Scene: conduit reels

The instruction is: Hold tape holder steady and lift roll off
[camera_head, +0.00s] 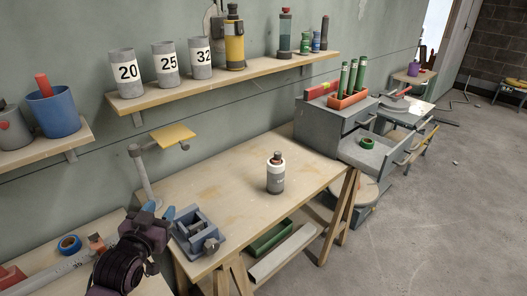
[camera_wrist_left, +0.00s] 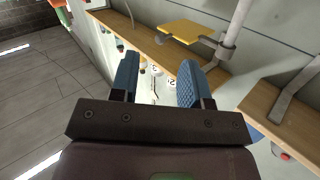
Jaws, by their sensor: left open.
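My left gripper (camera_head: 159,211) is at the lower left, above the left end of the wooden workbench, with its blue fingers apart. In the left wrist view the two blue fingers (camera_wrist_left: 157,84) are spread with nothing held between them. A blue tape roll (camera_head: 69,244) lies on the left bench, left of the gripper and apart from it. A green tape roll (camera_head: 367,143) sits on the grey drawer unit at the right. No tape holder is clearly identifiable. A grey canister (camera_head: 276,181) with a white band and dark top stands upright mid-bench. My right gripper is out of view.
A blue-grey vise (camera_head: 197,235) sits on the bench's front left corner, close to my gripper. A yellow plate on a stand (camera_head: 173,134) rises behind it. Numbered cups (camera_head: 126,76) stand on the wall shelf. The bench (camera_head: 230,180) around the canister is clear.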

